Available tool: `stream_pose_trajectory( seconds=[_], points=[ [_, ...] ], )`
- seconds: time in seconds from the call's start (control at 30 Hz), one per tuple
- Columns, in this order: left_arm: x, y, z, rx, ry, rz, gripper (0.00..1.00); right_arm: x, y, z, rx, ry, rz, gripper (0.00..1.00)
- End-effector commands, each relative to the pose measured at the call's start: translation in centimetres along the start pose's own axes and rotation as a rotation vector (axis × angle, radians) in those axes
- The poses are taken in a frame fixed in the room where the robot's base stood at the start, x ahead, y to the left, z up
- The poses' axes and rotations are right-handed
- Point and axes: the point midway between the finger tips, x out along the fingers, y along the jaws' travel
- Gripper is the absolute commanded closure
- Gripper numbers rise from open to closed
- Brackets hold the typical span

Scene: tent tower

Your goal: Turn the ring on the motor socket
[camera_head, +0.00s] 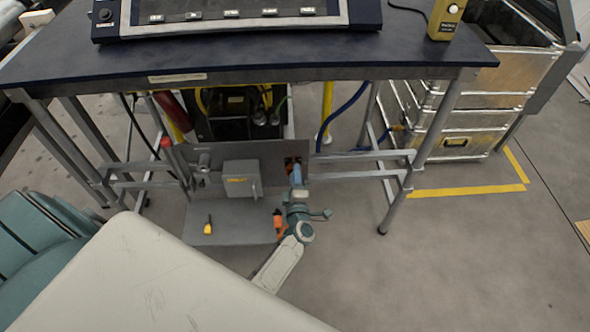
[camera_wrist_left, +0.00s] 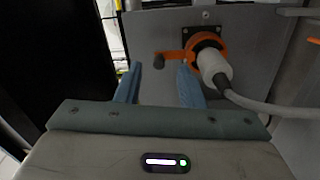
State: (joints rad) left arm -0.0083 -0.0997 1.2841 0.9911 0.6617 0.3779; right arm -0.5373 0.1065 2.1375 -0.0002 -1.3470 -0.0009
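The motor socket shows in the left wrist view as a dark square plate (camera_wrist_left: 188,34) on a grey panel. A pale plug (camera_wrist_left: 214,68) with a grey cable sits in the ring. My left gripper (camera_wrist_left: 158,70) is open, its two blue fingers apart. The knob appears between the fingertips; the right finger overlaps the lever, and contact cannot be told. In the head view my left gripper (camera_head: 296,172) is at the panel, mostly hiding the socket. My right gripper is not in view.
A dark-topped table (camera_head: 300,62) stands above the panel, with metal legs and crossbars on both sides. A grey box (camera_head: 242,180) is on the panel left of my gripper. A yellow item (camera_head: 208,228) is on the base plate (camera_head: 225,234). Open floor lies to the right.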

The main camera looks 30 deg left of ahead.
Motion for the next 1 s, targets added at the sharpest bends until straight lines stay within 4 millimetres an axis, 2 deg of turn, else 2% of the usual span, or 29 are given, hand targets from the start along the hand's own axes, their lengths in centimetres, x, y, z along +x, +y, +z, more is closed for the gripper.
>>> stream_pose_trajectory(
  seconds=[0.03,0.2,0.4,0.57,1.0],
  points=[
    [-1.3,-0.2,0.1,-0.002,0.0,-0.004,0.65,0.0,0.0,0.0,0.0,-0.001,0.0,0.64],
    [-4.7,-0.2,0.1,-0.002,0.0,-0.003,0.65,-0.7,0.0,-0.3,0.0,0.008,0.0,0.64],
    [-7.0,-0.1,0.1,0.0,0.0,-0.001,0.65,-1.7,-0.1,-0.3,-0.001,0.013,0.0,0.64],
    [-7.6,0.0,0.0,0.0,0.0,0.0,0.65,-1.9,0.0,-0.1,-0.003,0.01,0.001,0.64],
    [-7.5,0.0,0.1,0.0,0.0,0.0,0.65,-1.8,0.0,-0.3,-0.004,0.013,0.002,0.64]
  ],
)
